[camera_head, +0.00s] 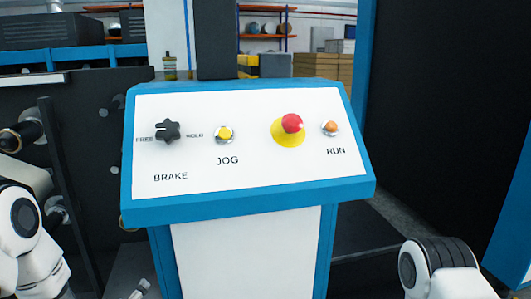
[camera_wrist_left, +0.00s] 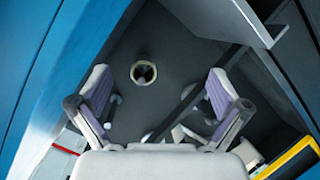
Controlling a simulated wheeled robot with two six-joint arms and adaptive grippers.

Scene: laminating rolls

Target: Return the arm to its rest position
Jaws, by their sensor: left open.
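My left gripper (camera_wrist_left: 159,92) is open in the left wrist view, with its two fingers spread wide and nothing between them. A dark panel with a round, light-rimmed hole or fitting (camera_wrist_left: 144,72) lies beyond the fingers. In the head view, part of my left arm (camera_head: 28,240) shows at the lower left edge. My right arm (camera_head: 440,268) shows at the bottom right, and its gripper is out of the picture.
A blue-framed control panel (camera_head: 250,183) stands in front, with a black brake knob (camera_head: 167,130), yellow jog button (camera_head: 224,133), red emergency stop (camera_head: 291,124) and orange run button (camera_head: 330,127). Dark machine parts with rollers (camera_head: 20,135) stand at left. A blue surface (camera_wrist_left: 50,70) is close beside the left gripper.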

